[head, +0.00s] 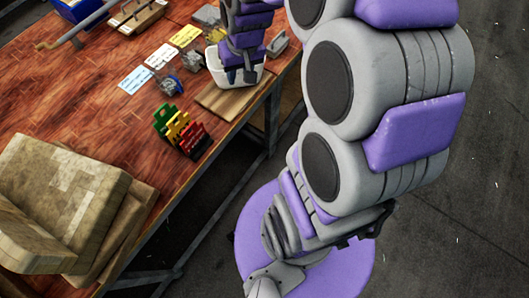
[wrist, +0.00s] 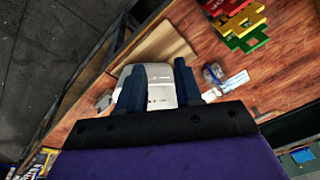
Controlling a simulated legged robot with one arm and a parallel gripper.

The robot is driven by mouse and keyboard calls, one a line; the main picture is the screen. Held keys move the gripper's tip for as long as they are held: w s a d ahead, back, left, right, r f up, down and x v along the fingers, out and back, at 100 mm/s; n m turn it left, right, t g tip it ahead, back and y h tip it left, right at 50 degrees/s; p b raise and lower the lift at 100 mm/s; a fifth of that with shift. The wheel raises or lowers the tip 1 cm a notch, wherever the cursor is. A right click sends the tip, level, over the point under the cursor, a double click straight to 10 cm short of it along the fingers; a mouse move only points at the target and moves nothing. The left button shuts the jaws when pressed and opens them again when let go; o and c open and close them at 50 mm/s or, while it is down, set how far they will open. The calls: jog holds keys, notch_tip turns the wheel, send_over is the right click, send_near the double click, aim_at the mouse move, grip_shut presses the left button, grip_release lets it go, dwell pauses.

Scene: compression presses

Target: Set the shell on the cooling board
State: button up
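The bare wooden board (head: 228,99), likely the cooling board, lies on the table near its right edge. It also shows in the wrist view (wrist: 165,43), above my gripper. A white tub-like container (head: 213,67) stands right behind the board; it shows between and behind my fingers in the wrist view (wrist: 160,90). My gripper (head: 242,76) points down at this container. In the wrist view my two fingers (wrist: 156,88) are well apart, with pale surfaces between them. I cannot make out a separate shell or see contact with the fingers.
Green, yellow and red holders (head: 178,130) stand in front of the board. Small grey parts and coloured cards (head: 161,56) lie left of the container. The table's right edge is close to the board.

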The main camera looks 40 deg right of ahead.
jog(key=s+a+r+n+g, duration=0.1)
jog(key=s+a, duration=0.3)
jog(key=s, duration=0.8)
jog(key=s+a+r+n+g, duration=0.1)
jog(key=s+a, duration=0.4)
jog(key=s, duration=0.7)
jog(key=shift+r+g+h, duration=0.3)
jog(key=shift+r+g, duration=0.25)
jog(key=shift+g, duration=0.35)
